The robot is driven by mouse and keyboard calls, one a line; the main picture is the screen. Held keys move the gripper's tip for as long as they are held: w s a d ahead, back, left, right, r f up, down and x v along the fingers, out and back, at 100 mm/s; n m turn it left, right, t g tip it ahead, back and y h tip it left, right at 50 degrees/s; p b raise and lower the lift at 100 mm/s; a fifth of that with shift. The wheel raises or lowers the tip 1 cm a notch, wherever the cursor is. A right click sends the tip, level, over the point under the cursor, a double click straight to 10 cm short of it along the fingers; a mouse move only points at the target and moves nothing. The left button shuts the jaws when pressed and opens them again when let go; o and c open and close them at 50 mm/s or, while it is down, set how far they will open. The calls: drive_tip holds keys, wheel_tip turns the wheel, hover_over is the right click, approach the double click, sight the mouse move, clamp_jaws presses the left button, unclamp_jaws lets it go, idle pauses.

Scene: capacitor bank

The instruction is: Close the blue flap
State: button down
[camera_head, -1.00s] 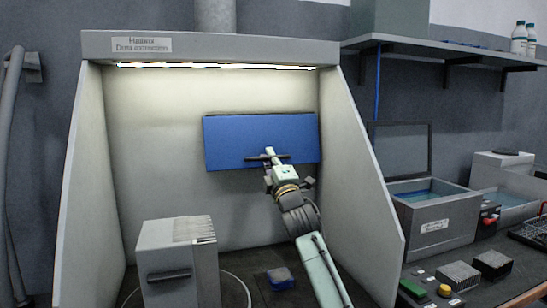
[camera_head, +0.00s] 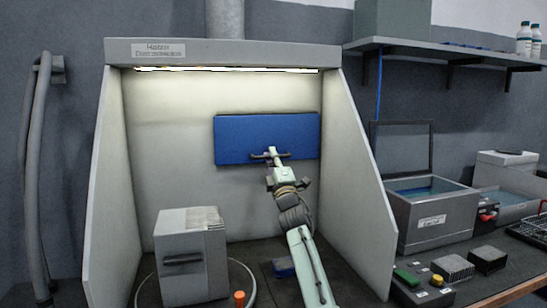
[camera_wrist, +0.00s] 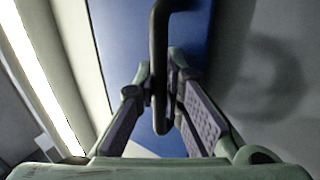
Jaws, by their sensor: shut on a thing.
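The blue flap (camera_head: 235,140) is a wide flat panel at the back wall inside the fume hood, toward its right side. A dark bar handle (camera_head: 284,155) runs along the flap's lower middle. My gripper (camera_head: 272,155) reaches up from below and is shut on the handle. In the wrist view, the dark handle (camera_wrist: 159,60) passes between the two fingers of my gripper (camera_wrist: 162,95), with the blue flap (camera_wrist: 115,35) behind it. The exact contact of the fingertips is partly hidden by the handle.
The hood's side walls (camera_head: 358,190) stand left and right of my arm. A grey box (camera_head: 190,262) stands on a round plate at lower left, with an orange piece (camera_head: 239,299) beside it. A basin (camera_head: 432,215) stands outside, right.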

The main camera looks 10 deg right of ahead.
drive_tip(key=shift+d+f, duration=0.1)
drive_tip(key=shift+f, duration=0.05)
drive_tip(key=c, duration=1.9)
unclamp_jaws()
drive_tip(key=shift+c, duration=0.2)
drive_tip(key=shift+s+f, duration=0.1)
drive_tip(key=shift+s, duration=0.05)
drive_tip(key=s, duration=1.2)
drive_tip(key=shift+s+d+f, duration=0.2)
drive_tip(key=shift+s, duration=0.15)
drive_tip(key=shift+c, duration=0.6)
